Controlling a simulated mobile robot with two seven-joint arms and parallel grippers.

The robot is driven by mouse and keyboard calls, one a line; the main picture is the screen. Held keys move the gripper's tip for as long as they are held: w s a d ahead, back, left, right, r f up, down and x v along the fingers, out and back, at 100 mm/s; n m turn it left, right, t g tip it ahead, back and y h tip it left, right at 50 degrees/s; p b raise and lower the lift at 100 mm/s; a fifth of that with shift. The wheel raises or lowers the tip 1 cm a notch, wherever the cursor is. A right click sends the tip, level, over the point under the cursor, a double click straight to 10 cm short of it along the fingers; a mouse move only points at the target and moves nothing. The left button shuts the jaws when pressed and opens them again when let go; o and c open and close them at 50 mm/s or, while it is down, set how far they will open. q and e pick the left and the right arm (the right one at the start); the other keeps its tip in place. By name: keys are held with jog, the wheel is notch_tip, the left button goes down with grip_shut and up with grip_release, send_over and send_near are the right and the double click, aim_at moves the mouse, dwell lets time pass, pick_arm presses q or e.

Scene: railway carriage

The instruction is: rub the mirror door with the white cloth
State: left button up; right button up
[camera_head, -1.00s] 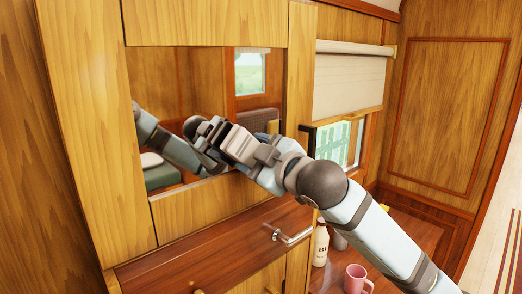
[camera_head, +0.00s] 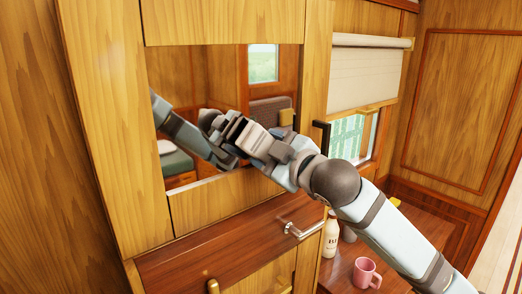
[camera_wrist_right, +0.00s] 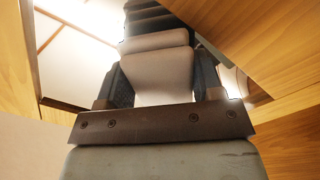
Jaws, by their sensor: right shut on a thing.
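The mirror door (camera_head: 200,80) is a framed mirror in the wooden cabinet at the left of the head view. It reflects my right arm and part of the carriage. My right gripper (camera_head: 245,139) is in front of the mirror's lower right part, close to its own reflection; I cannot tell whether it touches the glass. It is shut on the white cloth (camera_head: 260,140), a pale folded pad. In the right wrist view the cloth (camera_wrist_right: 157,73) sits between the two dark fingers of the gripper (camera_wrist_right: 155,80). My left gripper is not in view.
A dark upright handle (camera_head: 321,137) is on the cabinet post right of the mirror. A metal lever handle (camera_head: 304,230) sticks out below. A white bottle (camera_head: 330,237) and a pink mug (camera_head: 365,273) stand on the table under my right arm.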

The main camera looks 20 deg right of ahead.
aim_at(261, 156)
jog(key=shift+w+d+p, duration=0.15)
jog(key=shift+w+d, duration=0.1)
jog(key=shift+d, duration=0.45)
jog(key=shift+w+d+p, duration=0.2)
jog(key=shift+w+d, duration=0.1)
jog(key=shift+d, duration=0.45)
jog(key=shift+w+d+p, duration=0.15)
jog(key=shift+w+d, duration=0.1)
jog(key=shift+d, duration=0.45)
jog(key=shift+s+a+p, duration=0.3)
jog(key=shift+s+a, duration=0.15)
jog(key=shift+a, duration=0.7)
jog(key=shift+s+a+p, duration=0.3)
jog(key=shift+s+a, duration=0.1)
jog(key=shift+a, duration=0.8)
jog(key=shift+s+a+p, duration=0.3)
jog(key=shift+s+a, duration=0.15)
jog(key=shift+a, duration=0.7)
jog(key=shift+v, duration=3)
